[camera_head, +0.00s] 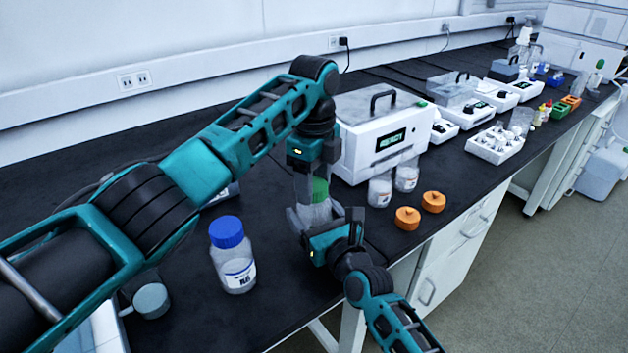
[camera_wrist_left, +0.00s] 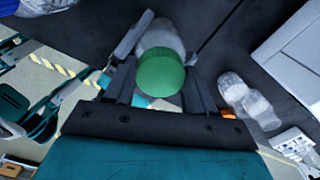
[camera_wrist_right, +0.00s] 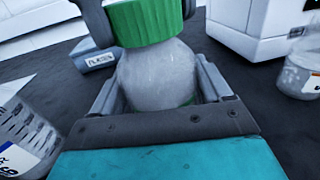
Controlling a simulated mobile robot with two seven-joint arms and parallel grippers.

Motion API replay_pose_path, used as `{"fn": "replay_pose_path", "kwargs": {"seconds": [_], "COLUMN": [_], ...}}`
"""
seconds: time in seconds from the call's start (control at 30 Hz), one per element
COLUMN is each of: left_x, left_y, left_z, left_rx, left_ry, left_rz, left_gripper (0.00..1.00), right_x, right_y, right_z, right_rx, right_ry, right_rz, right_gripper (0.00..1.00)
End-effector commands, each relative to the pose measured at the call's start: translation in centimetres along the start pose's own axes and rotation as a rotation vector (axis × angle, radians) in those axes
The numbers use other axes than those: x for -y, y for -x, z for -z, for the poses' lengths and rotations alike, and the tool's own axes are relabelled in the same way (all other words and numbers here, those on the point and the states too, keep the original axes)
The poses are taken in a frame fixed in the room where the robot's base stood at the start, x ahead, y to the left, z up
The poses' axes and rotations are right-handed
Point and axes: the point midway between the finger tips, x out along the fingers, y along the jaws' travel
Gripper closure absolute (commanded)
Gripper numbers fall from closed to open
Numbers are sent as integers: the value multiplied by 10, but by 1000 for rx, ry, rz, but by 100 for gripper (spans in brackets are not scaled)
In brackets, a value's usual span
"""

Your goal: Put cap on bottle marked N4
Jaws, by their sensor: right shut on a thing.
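A clear bottle (camera_head: 313,214) stands upright on the black bench with a green cap (camera_head: 320,187) at its mouth. My right gripper (camera_wrist_right: 160,100) is shut on the bottle's body from the front. My left gripper (camera_wrist_left: 160,85) points down from above, its fingers on either side of the green cap (camera_wrist_left: 160,72). Whether those fingers press on the cap is unclear. The right wrist view also shows the green cap (camera_wrist_right: 148,20) over the bottle's shoulder (camera_wrist_right: 158,75). The held bottle's marking is hidden, so I cannot confirm N4.
A blue-capped bottle (camera_head: 233,255) stands to the left. Two clear bottles (camera_head: 380,188) (camera_head: 406,175) without caps stand to the right, near two orange caps (camera_head: 407,218) (camera_head: 433,201). A white machine (camera_head: 380,135) is behind. More equipment lines the far bench.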

Motion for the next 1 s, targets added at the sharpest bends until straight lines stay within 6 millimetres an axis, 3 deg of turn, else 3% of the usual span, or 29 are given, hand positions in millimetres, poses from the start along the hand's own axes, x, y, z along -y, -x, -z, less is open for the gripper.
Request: {"fn": "replay_pose_path", "kwargs": {"seconds": [0.3,0.57,0.77,1.0], "left_x": [0,0,1,1], "left_y": [0,2,28,80], "left_z": [0,0,0,0], "left_rx": [0,0,0,1], "left_ry": [3,3,3,2], "left_rz": [0,2,5,5], "left_gripper": [16,16,16,16], "right_x": [0,0,0,0], "right_y": [0,0,0,0], "right_z": [1,1,1,1], "right_rx": [-2,-1,-1,-1], "right_ry": [0,0,0,1], "right_rz": [1,1,0,0], "right_gripper": [100,100,100,100]}}
